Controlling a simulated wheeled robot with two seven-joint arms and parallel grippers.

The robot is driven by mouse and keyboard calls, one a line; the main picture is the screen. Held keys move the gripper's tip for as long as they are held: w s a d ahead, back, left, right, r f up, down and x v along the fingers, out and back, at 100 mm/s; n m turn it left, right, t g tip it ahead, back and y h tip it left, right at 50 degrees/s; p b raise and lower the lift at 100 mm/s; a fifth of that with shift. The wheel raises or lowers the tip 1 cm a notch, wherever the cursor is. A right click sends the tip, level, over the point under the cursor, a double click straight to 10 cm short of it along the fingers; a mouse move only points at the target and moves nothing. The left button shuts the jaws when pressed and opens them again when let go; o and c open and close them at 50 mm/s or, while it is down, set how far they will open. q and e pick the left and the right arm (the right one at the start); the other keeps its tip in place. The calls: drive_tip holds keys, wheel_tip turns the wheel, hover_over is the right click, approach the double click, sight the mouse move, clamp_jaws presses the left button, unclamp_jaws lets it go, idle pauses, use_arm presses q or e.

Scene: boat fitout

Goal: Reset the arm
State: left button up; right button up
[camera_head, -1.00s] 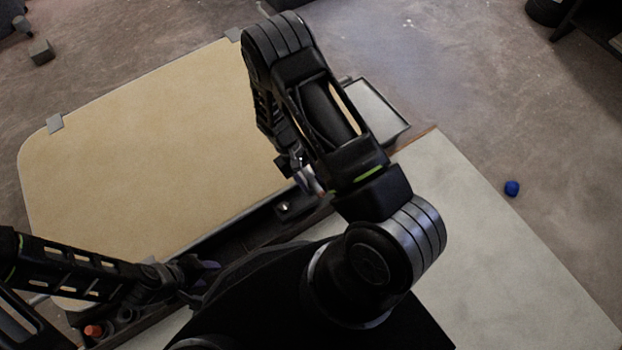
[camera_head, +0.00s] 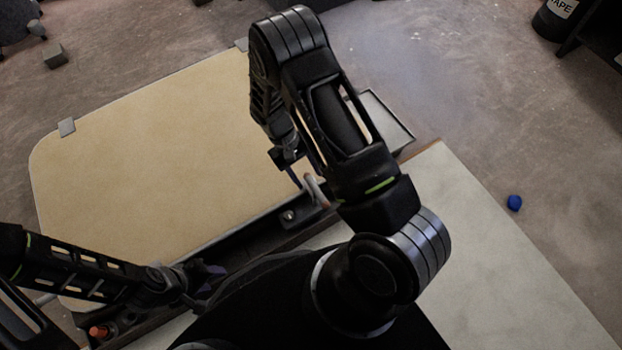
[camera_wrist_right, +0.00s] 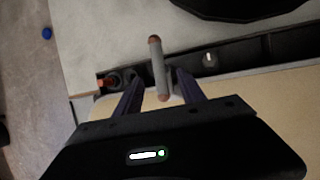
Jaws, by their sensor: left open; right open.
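My right arm reaches across the middle of the head view. Its gripper (camera_head: 302,182) is over the near edge of the tan board and partly hidden by the arm. In the right wrist view, its two fingers (camera_wrist_right: 158,88) are spread. A grey rod with orange ends (camera_wrist_right: 157,70) shows between them, closer to the right finger; I cannot tell whether it touches. A pale rod-like piece (camera_head: 317,190) shows beside this gripper in the head view. My left gripper (camera_head: 208,277) is open and empty-looking at lower left, near the dark trough.
The large tan board (camera_head: 150,165) has small grey clips at its edge. A dark trough (camera_head: 270,240) runs along its near side, with an orange-topped piece (camera_head: 99,331) at the left end. A grey tray (camera_head: 385,120) and pale tabletop (camera_head: 490,260) lie right. A blue ball (camera_head: 514,203) is on the floor.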

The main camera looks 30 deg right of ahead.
idle(0.6)
drive_tip(key=s+a+f+m+t+y, duration=0.1)
drive_tip(key=s+a+t+y, duration=0.2)
drive_tip(key=s+a, duration=0.45)
drive_tip(key=s+a+t+y, duration=0.2)
drive_tip(key=s+a+y, duration=0.15)
drive_tip(key=a, duration=0.75)
wheel_tip(320, 180, up, 27)
drive_tip(key=s+a+p, duration=0.1)
drive_tip(key=p, duration=2.5)
drive_tip(key=shift+s+f, duration=0.15)
drive_tip(key=shift+s, duration=0.15)
drive_tip(key=shift+a+f, duration=0.1)
